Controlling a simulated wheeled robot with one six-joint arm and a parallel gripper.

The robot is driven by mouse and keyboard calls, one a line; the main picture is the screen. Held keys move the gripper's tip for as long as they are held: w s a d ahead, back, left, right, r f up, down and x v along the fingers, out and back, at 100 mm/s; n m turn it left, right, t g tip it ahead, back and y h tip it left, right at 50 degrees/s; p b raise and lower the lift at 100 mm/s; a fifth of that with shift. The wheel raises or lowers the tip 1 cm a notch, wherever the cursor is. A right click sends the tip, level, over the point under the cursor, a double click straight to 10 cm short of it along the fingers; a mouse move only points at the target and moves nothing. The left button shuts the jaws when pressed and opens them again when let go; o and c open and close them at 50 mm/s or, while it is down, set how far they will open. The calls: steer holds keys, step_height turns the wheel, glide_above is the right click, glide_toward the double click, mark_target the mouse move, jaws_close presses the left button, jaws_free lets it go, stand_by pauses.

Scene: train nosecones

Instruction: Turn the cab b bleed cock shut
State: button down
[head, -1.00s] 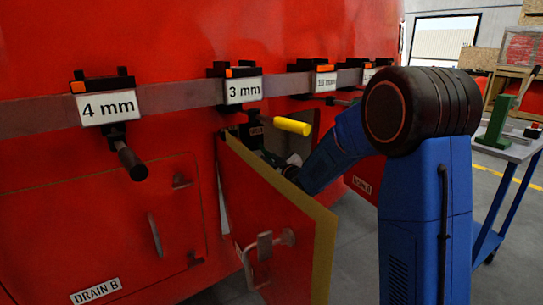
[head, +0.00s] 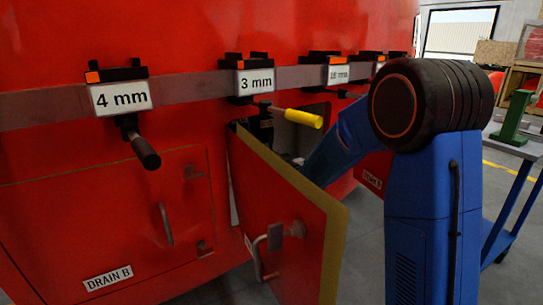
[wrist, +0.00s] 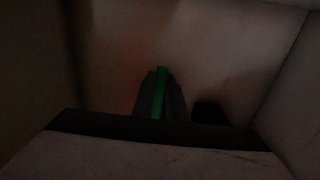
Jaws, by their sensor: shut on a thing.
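A green lever (wrist: 161,92), which looks like the bleed cock's handle, stands in a dark, boxed-in recess in the wrist view. My gripper (wrist: 160,88) is shut on this lever, with a dark finger close on each side. The cock's body is lost in shadow, so I cannot tell how far it is turned. In the head view my arm reaches behind an open red door (head: 280,215) into a compartment in the red nosecone. The door hides my gripper and the lever there.
A yellow-ended handle (head: 303,118) juts out just above the compartment. Clamps with "4 mm" (head: 120,96) and "3 mm" (head: 255,82) plates line a rail. A closed door marked "DRAIN B" (head: 108,278) is at left. A blue trolley (head: 508,225) stands at right.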

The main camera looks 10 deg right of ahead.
stand_by(0.3)
steer(key=c, duration=1.8)
jaws_free()
steer(key=shift+o, duration=0.2)
steer(key=v, duration=1.7)
steer(key=shift+s, duration=0.2)
steer(key=shift+d, duration=0.1)
